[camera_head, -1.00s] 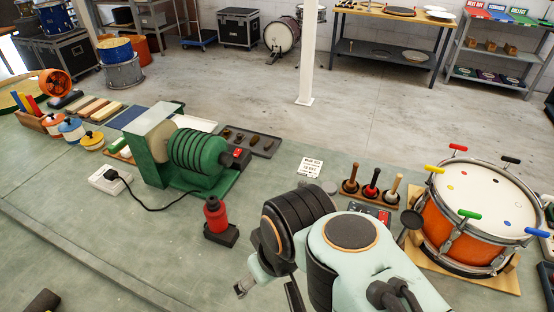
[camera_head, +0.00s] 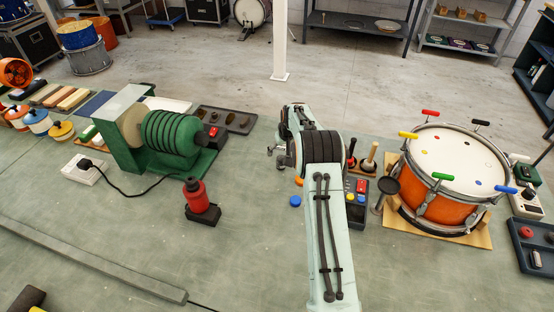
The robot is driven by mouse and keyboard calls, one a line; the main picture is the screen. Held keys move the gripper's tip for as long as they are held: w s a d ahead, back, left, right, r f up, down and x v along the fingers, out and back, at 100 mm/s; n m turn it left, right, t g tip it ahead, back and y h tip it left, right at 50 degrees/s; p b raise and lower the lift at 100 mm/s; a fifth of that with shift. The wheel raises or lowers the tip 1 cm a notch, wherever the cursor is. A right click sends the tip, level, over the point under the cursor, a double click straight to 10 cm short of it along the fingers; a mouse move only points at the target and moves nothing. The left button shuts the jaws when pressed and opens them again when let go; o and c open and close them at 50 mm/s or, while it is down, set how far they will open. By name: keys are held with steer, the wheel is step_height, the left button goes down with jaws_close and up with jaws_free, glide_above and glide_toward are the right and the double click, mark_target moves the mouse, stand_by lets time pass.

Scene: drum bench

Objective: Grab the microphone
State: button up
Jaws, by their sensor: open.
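I cannot pick out the microphone with certainty. A black round-headed piece on a grey stem (camera_head: 387,186) stands just left of the orange drum (camera_head: 448,208); I cannot tell whether it is a microphone. My gripper (camera_head: 274,151) shows small and partly hidden at the left side of my arm, above the middle of the bench. Its jaws are open, and I see nothing held between them. It is left of the drum and the black-headed piece, apart from both. My arm hides part of the bench behind it.
A green lathe-like machine (camera_head: 165,135) and a red bottle on a black base (camera_head: 198,197) stand left of my arm. A dark control box (camera_head: 356,206) is close at its right. A black cable runs from a white socket box (camera_head: 84,170). The front bench is largely clear.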

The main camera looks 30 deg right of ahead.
mark_target(281, 158)
steer(key=x, duration=0.6)
steer(key=shift+d+f, duration=0.35)
steer(key=shift+f, duration=0.1)
steer(key=shift+s, duration=0.1)
jaws_close()
